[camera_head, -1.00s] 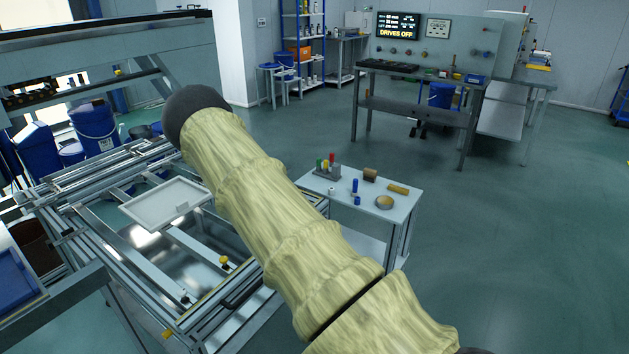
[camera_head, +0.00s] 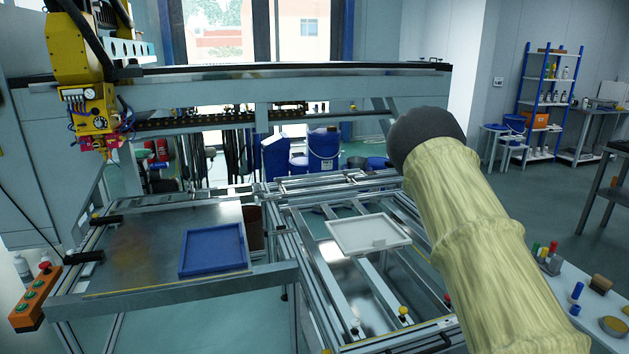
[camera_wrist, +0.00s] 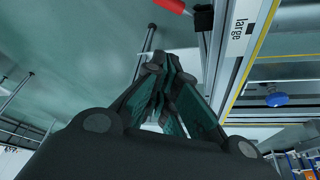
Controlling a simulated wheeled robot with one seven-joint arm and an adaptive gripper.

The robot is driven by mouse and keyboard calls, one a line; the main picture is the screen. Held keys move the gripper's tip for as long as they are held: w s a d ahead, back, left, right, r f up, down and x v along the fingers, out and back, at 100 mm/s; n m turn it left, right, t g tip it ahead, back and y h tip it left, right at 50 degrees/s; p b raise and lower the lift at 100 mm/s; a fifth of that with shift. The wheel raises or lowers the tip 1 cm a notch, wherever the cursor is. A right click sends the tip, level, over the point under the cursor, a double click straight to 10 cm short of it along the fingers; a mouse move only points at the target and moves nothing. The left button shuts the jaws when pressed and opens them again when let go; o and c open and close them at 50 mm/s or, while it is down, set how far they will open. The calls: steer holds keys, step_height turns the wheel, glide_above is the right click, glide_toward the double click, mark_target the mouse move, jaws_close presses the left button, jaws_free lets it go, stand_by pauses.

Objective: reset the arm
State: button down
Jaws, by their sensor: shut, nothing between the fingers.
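My arm, in a pale yellow ribbed sleeve, crosses the right side of the head view and hides what lies behind it. My gripper (camera_wrist: 165,82) shows only in the wrist view. Its dark fingers are shut with nothing between them. Below it in that view are the green floor and a metal frame (camera_wrist: 232,70) with a label reading "large". The gripper looks apart from the frame, though how far I cannot tell.
In the head view a blue tray (camera_head: 186,263) lies on the left table and a white tray (camera_head: 336,243) on the rail frame. A yellow machine head (camera_head: 92,110) hangs at left. A small side table with several coloured parts (camera_head: 577,291) stands at right.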

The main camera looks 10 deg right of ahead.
steer(key=s+a+f+n+p, duration=0.3)
steer(key=s+a+f+n, duration=0.8)
steer(key=s+a+f, duration=0.6)
steer(key=s+a+n+y, duration=0.1)
steer(key=s+a+n, duration=0.2)
steer(key=s+a, duration=0.2)
steer(key=s+a+n+t+y+p, duration=0.1)
steer(key=s+a+n, duration=0.3)
steer(key=a, duration=0.8)
steer(key=s+a+n+y, duration=0.2)
steer(key=s+a+n, duration=0.2)
steer(key=s+a, duration=0.2)
steer(key=a, duration=0.2)
steer(key=shift+s+a+r+t+p, duration=0.15)
steer(key=shift+s+a+t+p, duration=0.15)
steer(key=shift+t, duration=0.1)
